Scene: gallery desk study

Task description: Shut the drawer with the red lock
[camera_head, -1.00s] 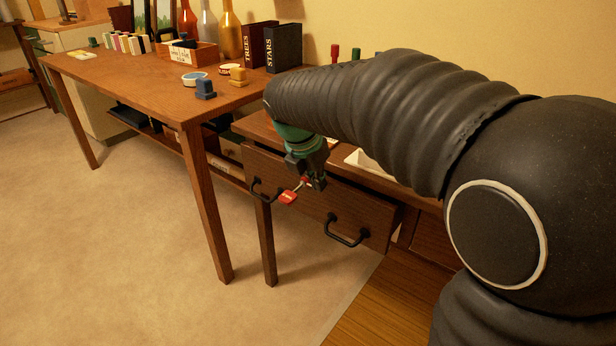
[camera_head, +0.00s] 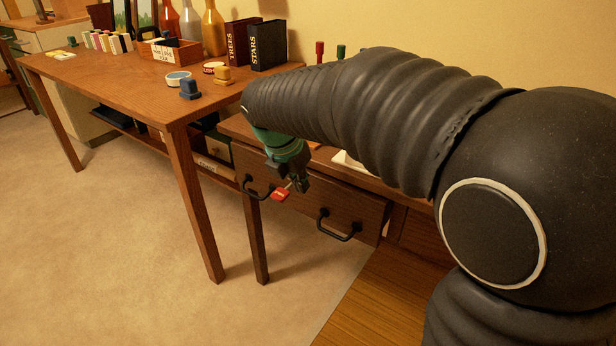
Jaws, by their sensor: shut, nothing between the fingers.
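The brown wooden drawer (camera_head: 352,200) with two black handles sits under the right desk and stands partly pulled out. A small red lock (camera_head: 280,195) shows at the left part of its front, between the handles. My gripper (camera_head: 297,184), below a green band, is shut and points down at the drawer front, just right of and above the lock. Whether it touches the front or the lock, I cannot tell. My arm hides much of the desk top and part of the drawer's opening, where something white shows.
The carpet in front is clear.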

